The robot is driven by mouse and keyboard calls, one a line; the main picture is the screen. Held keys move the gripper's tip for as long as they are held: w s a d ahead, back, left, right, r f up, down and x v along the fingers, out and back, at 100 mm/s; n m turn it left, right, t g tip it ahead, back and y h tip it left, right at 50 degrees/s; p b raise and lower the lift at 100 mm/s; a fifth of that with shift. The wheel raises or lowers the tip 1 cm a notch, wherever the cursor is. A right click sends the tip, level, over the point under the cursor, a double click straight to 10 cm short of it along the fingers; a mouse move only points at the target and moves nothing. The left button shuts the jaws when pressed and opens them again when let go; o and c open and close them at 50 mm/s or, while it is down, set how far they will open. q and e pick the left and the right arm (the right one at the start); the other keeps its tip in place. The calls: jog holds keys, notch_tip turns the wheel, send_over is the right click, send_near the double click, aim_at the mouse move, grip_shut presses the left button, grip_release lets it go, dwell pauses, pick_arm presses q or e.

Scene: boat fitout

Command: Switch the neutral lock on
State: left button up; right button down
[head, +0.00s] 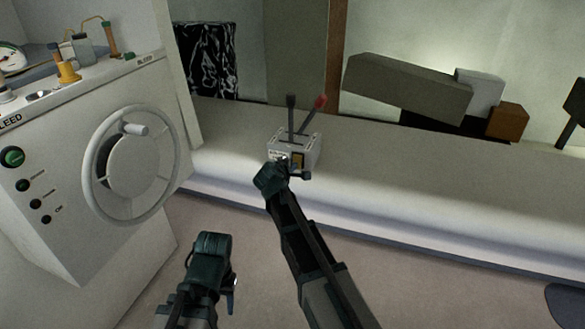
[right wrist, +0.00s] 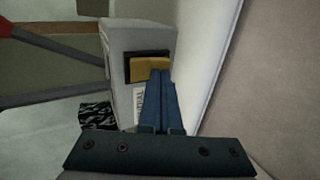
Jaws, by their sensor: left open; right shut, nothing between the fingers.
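A grey control box (head: 307,148) stands on the pale ledge, with a black lever (head: 291,108) and a red-knobbed lever (head: 318,106) rising from its top. A yellow rocker switch (head: 298,160) sits in its front face. In the right wrist view the rocker (right wrist: 149,69) lies in a black frame, with part of a printed label beside it. My right gripper (head: 284,162) is shut and empty, its blue fingertips (right wrist: 160,75) at the rocker's edge; I cannot tell whether they touch. They hide part of the rocker and label. My left gripper (head: 232,283) is open, low and away from the box.
A white console (head: 75,225) with a handwheel (head: 91,185) and several buttons stands at the left. The pale ledge (head: 420,185) is clear right of the box. A grey slab (head: 408,87) and a brown block (head: 508,121) are at the back right.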

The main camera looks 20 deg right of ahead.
jog(key=shift+w+d+f+t+h+b, duration=0.2)
jog(key=shift+t+h+b, duration=0.25)
jog(key=shift+b, duration=0.8)
jog(key=shift+w+r, duration=0.1)
